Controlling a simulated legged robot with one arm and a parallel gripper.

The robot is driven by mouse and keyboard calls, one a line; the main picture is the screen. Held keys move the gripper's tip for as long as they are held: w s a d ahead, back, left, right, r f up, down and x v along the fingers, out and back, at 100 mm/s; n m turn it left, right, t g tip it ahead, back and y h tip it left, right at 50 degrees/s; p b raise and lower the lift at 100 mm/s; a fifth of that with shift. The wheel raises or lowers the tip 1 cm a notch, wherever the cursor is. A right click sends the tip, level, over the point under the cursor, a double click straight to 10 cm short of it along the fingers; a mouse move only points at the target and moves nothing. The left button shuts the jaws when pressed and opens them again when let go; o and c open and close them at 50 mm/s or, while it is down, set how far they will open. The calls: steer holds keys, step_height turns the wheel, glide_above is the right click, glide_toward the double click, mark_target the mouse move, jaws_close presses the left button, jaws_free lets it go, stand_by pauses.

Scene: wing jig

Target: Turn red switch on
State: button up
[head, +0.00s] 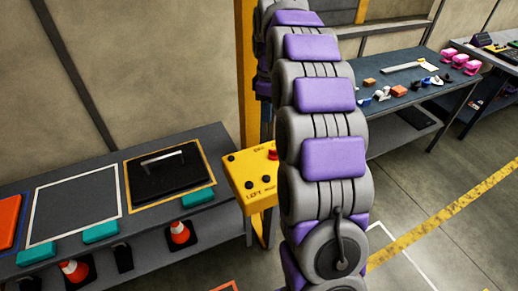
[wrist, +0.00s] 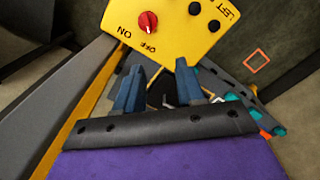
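The red switch (wrist: 147,22) is a round knob on a yellow control box (wrist: 185,40), with ON and OFF printed beside it in the wrist view. The knob carries a light mark on its face that points toward the OFF side, though the image is small. In the head view the yellow box (head: 252,180) stands left of my arm, and the red switch (head: 272,154) shows partly at its edge. My gripper (wrist: 160,88) has two blue fingers, spread apart and empty, just short of the box and below the switch in the picture. The arm hides my gripper in the head view.
Black buttons (wrist: 194,8) sit beside the switch on the box. A yellow post (head: 246,70) rises behind it. A grey bench (head: 215,145) with a framed black panel (head: 168,175) stands left. A table (head: 400,125) with small parts stands right. Floor between is clear.

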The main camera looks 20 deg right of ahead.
steer(key=d+f, duration=0.5)
steer(key=d, duration=0.2)
steer(key=b, duration=0.2)
glide_above(270, 155)
steer(key=a, duration=0.2)
step_height(270, 155, down, 9)
steer(key=shift+r, duration=0.1)
steer(key=d+f, duration=0.1)
steer(key=d, duration=0.1)
steer(key=d+f, duration=0.3)
steer(key=d, duration=0.1)
steer(key=shift+s+d+f+b, duration=0.15)
steer(key=shift+d+b, duration=0.1)
steer(key=shift+b, duration=0.1)
steer(key=a, duration=0.4)
steer(key=shift+w+a, duration=0.2)
steer(key=shift+a, duration=0.3)
steer(key=shift+c, duration=0.7)
steer(key=shift+d, duration=0.2)
steer(key=shift+c, duration=0.8)
steer(key=d, duration=0.3)
steer(key=shift+s, duration=0.2)
jaws_close()
steer(key=shift+w+a, duration=0.15)
steer(key=shift+a, duration=0.5)
steer(key=shift+d, duration=0.15)
